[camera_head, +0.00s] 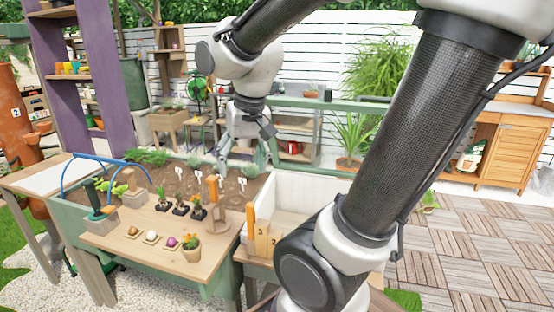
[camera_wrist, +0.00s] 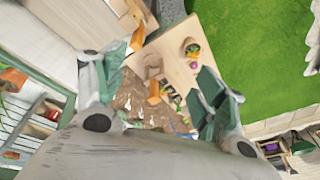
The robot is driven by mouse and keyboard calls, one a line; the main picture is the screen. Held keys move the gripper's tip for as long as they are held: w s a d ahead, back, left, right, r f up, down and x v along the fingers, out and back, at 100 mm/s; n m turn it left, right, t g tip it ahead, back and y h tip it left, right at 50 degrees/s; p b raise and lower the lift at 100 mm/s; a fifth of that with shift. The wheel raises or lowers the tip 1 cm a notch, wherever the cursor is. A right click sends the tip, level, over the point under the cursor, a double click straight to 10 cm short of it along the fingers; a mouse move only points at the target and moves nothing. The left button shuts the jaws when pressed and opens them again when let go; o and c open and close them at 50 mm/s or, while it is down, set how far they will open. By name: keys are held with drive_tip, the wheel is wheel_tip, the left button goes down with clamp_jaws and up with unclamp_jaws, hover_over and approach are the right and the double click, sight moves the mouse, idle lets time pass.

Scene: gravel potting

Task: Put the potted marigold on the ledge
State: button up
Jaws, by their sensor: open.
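The potted marigold (camera_head: 191,248), with orange petals and green leaves in a tan pot, stands upright near the front right of a wooden work board (camera_head: 130,252). It also shows in the wrist view (camera_wrist: 192,50), beyond the fingers. My gripper (camera_head: 246,152) is open and empty above the back of the planter bed, well behind the marigold and apart from it. In the wrist view its two fingers are spread wide (camera_wrist: 160,92) over soil and the board. I cannot tell which surface is the ledge; a long green-edged shelf (camera_head: 325,103) runs along the back.
A blue hoop (camera_head: 90,160) rises at left. A white-walled bin (camera_head: 290,195) stands right. Wooden deck tiles (camera_head: 480,240) are clear.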

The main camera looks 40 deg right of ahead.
drive_tip(key=s+d+r+n+t, duration=0.1)
drive_tip(key=s+d+r+n, duration=0.1)
drive_tip(key=s, duration=0.6)
drive_tip(key=shift+s+d+r+n, duration=0.35)
drive_tip(key=shift+d+n, duration=0.25)
drive_tip(key=shift+d, duration=0.2)
